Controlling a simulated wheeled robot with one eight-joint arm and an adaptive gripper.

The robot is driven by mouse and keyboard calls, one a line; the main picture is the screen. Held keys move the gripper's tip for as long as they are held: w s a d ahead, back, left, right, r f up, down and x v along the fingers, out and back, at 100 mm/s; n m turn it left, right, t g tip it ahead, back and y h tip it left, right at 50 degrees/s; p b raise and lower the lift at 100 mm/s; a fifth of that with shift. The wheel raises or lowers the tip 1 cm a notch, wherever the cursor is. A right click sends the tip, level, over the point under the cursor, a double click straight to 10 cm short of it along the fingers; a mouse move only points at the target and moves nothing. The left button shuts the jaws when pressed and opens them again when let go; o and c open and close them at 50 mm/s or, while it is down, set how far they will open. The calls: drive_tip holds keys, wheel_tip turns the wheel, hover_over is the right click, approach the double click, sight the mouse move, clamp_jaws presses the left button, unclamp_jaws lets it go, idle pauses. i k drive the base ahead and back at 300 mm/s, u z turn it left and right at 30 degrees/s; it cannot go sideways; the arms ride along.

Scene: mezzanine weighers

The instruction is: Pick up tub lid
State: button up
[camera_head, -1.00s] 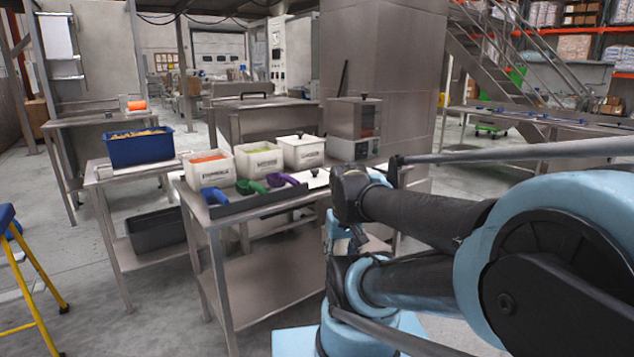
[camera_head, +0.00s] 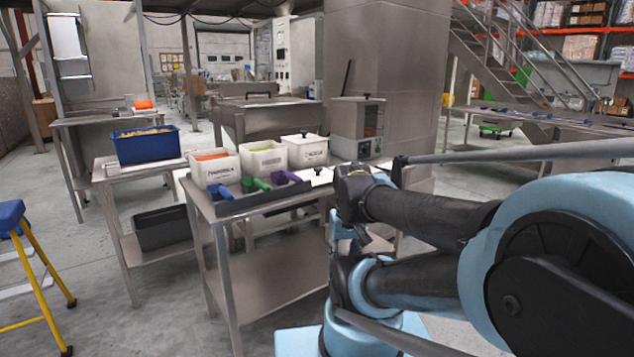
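Three white tubs stand in a row on a steel table (camera_head: 262,276). The left tub (camera_head: 213,170) holds something orange and the middle tub (camera_head: 262,160) something pale green; both are open on top. The right tub (camera_head: 306,155) wears a white lid (camera_head: 303,138) with a dark knob. A flat white piece with a dark knob (camera_head: 323,177), likely a loose lid, lies at the table's right, partly hidden by my arm. My arm reaches in from the right, and its bent links stand by the table's right end. My gripper cannot be made out.
A dark tray (camera_head: 258,202) with blue, green and purple scoops lies before the tubs. A blue crate (camera_head: 146,147) stands on the side table at left. A boxy steel device (camera_head: 357,128) is behind. A yellow-legged stool (camera_head: 44,283) stands at far left; floor between is clear.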

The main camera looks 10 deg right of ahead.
sight(319, 176)
drive_tip(key=k, duration=0.9)
drive_tip(key=z, duration=1.45)
drive_tip(key=i, duration=1.95)
drive_tip(key=u, duration=1.8)
